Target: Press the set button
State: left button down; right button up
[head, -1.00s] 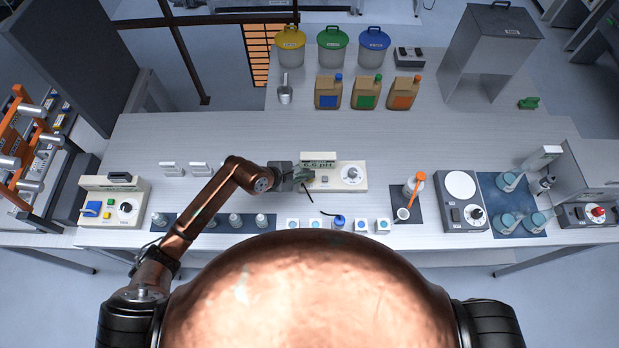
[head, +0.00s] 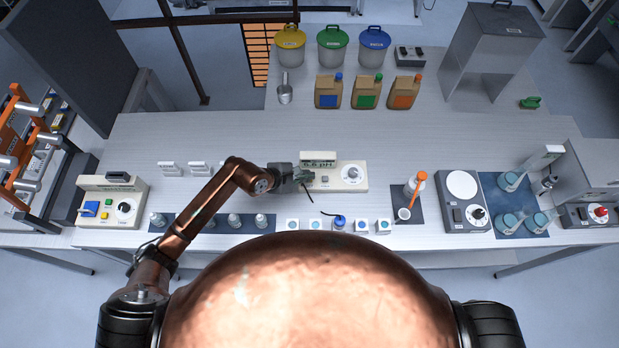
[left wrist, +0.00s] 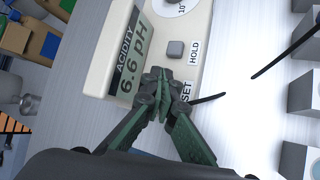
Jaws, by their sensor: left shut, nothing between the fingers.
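The beige acidity meter (head: 338,175) lies mid-table in the head view, with a display, a grey button and a round dial. In the left wrist view its display (left wrist: 130,68) reads 6.6 pH. The grey hold button (left wrist: 175,50) is in plain sight, and the SET label (left wrist: 187,91) shows beside my fingers. My left gripper (head: 309,178) is at the meter's left end. In the left wrist view my left gripper (left wrist: 161,78) is shut and empty, its tips over the spot beside the SET label. The set button is hidden behind them; contact cannot be told. My right gripper is out of view.
A black cable or rod (left wrist: 280,55) lies near the meter's front. A dark mat with an orange-handled tool (head: 418,182) lies to the right.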

pick_arm(q)
jog(key=shift+f+b, duration=0.3)
jog(key=shift+f, duration=0.05)
dwell(0.6)
jog(key=shift+r+p, duration=0.6)
jog(key=shift+r, duration=0.35)
jog(key=shift+r, duration=0.1)
jog(key=shift+r+p, duration=1.45)
jog(key=shift+r, duration=1)
